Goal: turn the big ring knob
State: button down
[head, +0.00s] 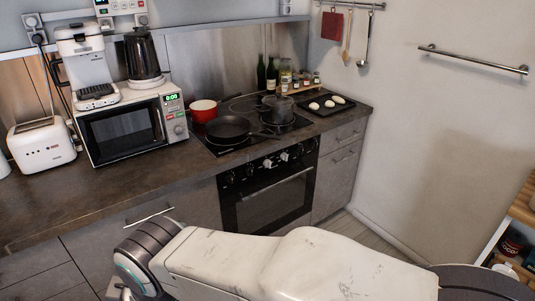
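No knob stands out clearly as a big ring knob. The microwave (128,125) on the counter has a round dial (179,129) low on its right-hand panel, below a lit green display. The oven (268,198) under the cooktop has a row of small knobs (284,157) along its top front, some light and some dark. My white arm crosses the bottom of the head view, in front of the cabinets and well apart from both appliances. My gripper is not visible; it seems to be below the lower edge.
A white toaster (41,144) stands left of the microwave. A coffee machine (84,65) and a black kettle (141,55) stand on top of it. A shelf (521,211) stands at right.

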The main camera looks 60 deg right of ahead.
aim_at(230, 178)
jog(key=z, duration=2.05)
